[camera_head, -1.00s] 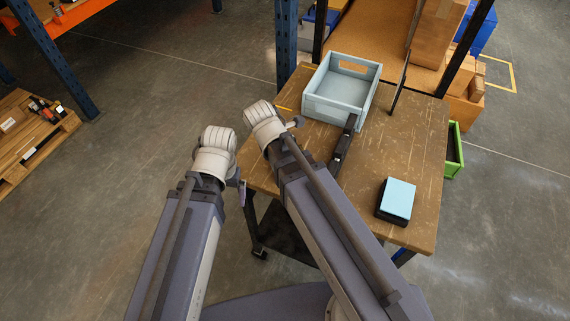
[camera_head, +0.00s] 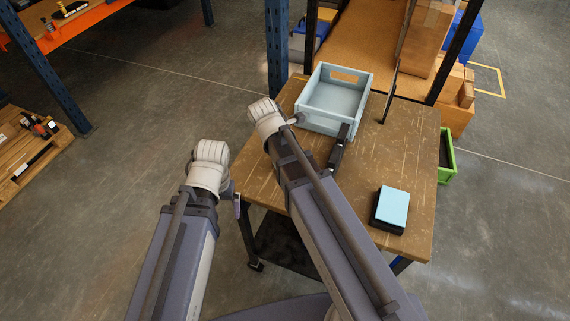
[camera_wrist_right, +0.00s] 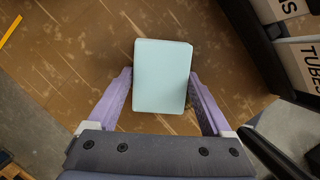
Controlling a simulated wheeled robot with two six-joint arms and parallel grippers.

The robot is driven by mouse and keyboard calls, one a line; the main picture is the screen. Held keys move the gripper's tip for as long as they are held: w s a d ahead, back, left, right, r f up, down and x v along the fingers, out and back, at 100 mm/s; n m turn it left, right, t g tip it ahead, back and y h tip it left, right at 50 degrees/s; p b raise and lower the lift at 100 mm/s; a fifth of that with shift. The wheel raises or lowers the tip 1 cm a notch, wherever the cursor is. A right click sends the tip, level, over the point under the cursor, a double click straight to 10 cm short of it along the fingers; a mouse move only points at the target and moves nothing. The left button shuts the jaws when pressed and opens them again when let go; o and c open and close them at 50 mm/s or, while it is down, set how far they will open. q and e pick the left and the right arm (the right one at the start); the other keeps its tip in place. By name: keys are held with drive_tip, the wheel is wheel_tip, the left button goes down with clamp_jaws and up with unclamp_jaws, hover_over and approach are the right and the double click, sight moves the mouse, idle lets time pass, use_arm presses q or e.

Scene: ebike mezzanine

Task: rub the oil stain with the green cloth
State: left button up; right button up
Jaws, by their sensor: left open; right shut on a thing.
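My right gripper (camera_wrist_right: 160,98) is shut on a flat, pale blue-green rectangular piece (camera_wrist_right: 160,75), held over the worn brown tabletop in the right wrist view. I cannot tell if this is the cloth; nothing plainly green and cloth-like shows. In the head view my right arm reaches over the table (camera_head: 405,150) and hides its own gripper. My left gripper (camera_head: 237,206) is open, its purple finger partly hidden behind its arm, off the table's left edge. I cannot make out an oil stain.
A pale blue open box (camera_head: 333,100) stands at the table's back left, with a black object (camera_head: 339,149) before it. A black block with a pale blue top (camera_head: 393,206) sits at the front right. A green bin (camera_head: 446,157) is beyond the right edge.

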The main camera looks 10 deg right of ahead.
drive_tip(key=shift+w+d, duration=0.25)
drive_tip(key=shift+w, duration=0.1)
drive_tip(key=shift+w+d, duration=0.6)
drive_tip(key=shift+w, duration=0.2)
drive_tip(key=shift+w+d, duration=0.55)
drive_tip(key=shift+w, duration=0.2)
drive_tip(key=shift+f, duration=0.15)
drive_tip(key=shift+s, duration=0.1)
drive_tip(key=shift+s+a, duration=0.6)
drive_tip(key=shift+s, duration=0.2)
drive_tip(key=shift+s+a, duration=0.6)
drive_tip(key=shift+s, duration=0.15)
drive_tip(key=shift+s+a, duration=0.6)
drive_tip(key=shift+s, duration=0.2)
drive_tip(key=shift+s+a, duration=0.55)
drive_tip(key=shift+s, duration=0.2)
